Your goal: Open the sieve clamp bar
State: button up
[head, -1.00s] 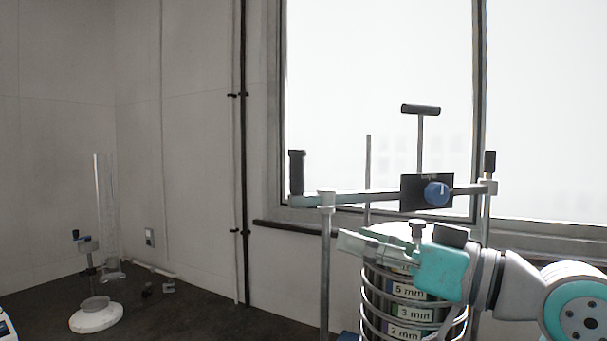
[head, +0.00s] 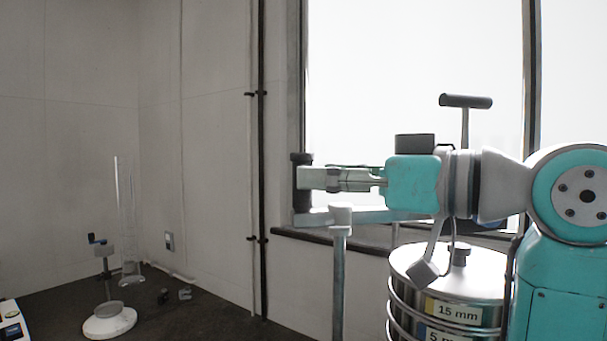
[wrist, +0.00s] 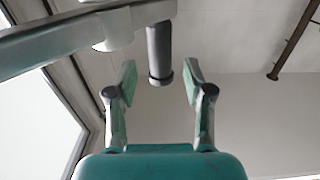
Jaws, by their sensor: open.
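The bar (wrist: 50,42) and handle (wrist: 159,58) also show in the wrist view. My gripper (head: 312,178) is level with the handle in the head view. In the wrist view my gripper (wrist: 160,72) is open, one finger on each side of the handle, with gaps on both sides. My arm hides the bar's right part.
The sieve stack (head: 450,275) with size labels stands below my arm. A T-shaped handle (head: 465,101) rises behind it. A white-based stand (head: 109,321) and a clear cylinder (head: 127,230) are far left. The space left of the handle is clear.

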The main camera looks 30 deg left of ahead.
aim_at(302, 211)
jog(key=shift+w+a, duration=0.15)
jog(key=shift+a, duration=0.85)
jog(key=shift+w+a, duration=0.1)
jog(key=shift+a, duration=0.9)
grip_shut()
